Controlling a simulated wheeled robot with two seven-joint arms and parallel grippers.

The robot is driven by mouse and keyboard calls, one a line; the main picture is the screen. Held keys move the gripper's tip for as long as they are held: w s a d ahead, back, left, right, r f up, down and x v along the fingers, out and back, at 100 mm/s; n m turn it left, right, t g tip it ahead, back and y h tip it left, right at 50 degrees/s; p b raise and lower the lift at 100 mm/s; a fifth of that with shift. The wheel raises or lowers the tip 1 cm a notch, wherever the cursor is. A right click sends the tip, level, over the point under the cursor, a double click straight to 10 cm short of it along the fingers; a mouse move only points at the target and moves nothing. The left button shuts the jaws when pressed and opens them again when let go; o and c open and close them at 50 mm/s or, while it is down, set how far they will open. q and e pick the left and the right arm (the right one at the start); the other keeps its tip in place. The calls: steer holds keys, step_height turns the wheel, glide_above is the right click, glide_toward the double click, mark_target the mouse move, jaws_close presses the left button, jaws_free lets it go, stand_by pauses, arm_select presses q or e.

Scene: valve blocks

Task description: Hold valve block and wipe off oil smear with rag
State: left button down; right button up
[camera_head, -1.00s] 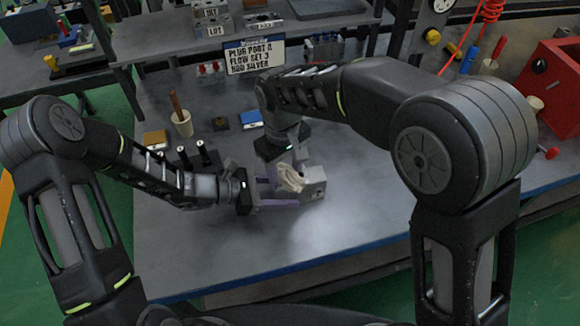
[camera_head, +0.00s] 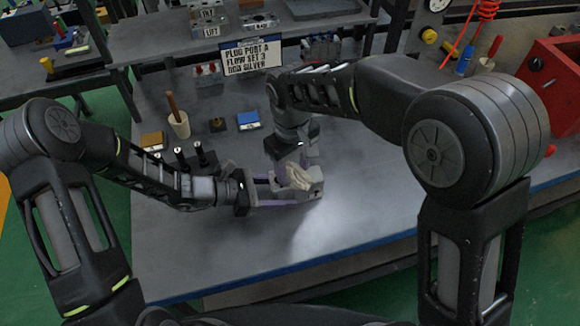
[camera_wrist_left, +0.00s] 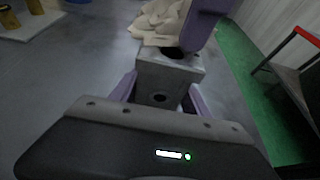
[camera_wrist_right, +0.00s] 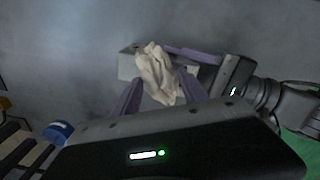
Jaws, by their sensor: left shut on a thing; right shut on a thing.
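The grey valve block (camera_head: 314,181) sits near the middle of the table. My left gripper (camera_head: 278,192) comes in from the left and is shut on it; in the left wrist view the block (camera_wrist_left: 165,78) lies between the purple fingers. My right gripper (camera_head: 296,168) is above the block and is shut on a cream, crumpled rag (camera_head: 299,178). The rag rests against the block's top; it also shows in the left wrist view (camera_wrist_left: 160,20) and right wrist view (camera_wrist_right: 157,72). A dark round spot, bore or smear, I cannot tell which, shows beside the rag.
A sign (camera_head: 250,54) stands at the table's back. A cup with a wooden handle (camera_head: 179,124), a blue-topped box (camera_head: 248,120) and black fittings (camera_head: 190,156) lie behind my left arm. A red box (camera_head: 548,85) is at right. The front table area is clear.

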steer(key=shift+a, duration=0.15)
steer(key=shift+s+a, duration=0.2)
steer(key=shift+a, duration=0.35)
steer(key=shift+s+a, duration=0.15)
steer(key=shift+a, duration=0.35)
steer(key=shift+w+d, duration=0.2)
steer(key=shift+d, duration=0.4)
steer(key=shift+w+d, duration=0.15)
steer(key=shift+d, duration=0.4)
steer(key=shift+a, duration=0.15)
steer(key=shift+s+a, duration=0.2)
steer(key=shift+a, duration=0.3)
steer(key=shift+s+a, duration=0.15)
steer(key=shift+a, duration=0.35)
